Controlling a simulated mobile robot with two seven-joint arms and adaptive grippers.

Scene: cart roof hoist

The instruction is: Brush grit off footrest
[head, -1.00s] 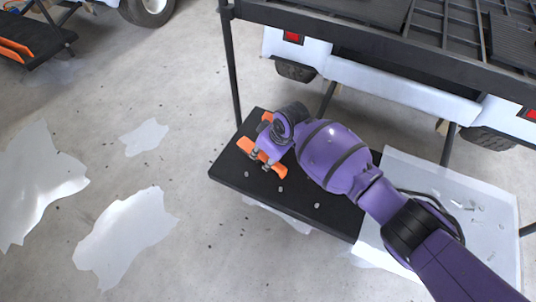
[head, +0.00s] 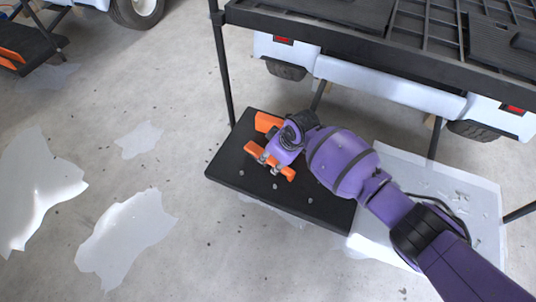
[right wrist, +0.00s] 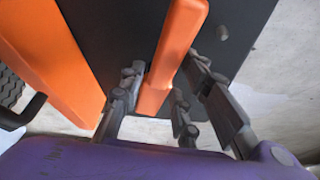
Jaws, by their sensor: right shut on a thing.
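The footrest (head: 235,165) is a flat black platform below the cart frame in the head view. A few pale bits of grit (head: 275,186) lie along its front part, and one bit (right wrist: 222,33) shows in the right wrist view. My right gripper (head: 269,161) is over the left half of the footrest, shut on an orange bar, seemingly the brush handle (right wrist: 175,55). Bristles are hidden, so I cannot tell whether they touch the surface. A second orange block (head: 268,122) shows behind the gripper. My left gripper is out of view.
The cart's dark frame and post (head: 224,80) stand behind the footrest. A pale sheet (head: 465,185) with scraps lies at its right. Shiny patches (head: 130,235) and dark specks mark the floor at left. Another cart's footrest is at upper left.

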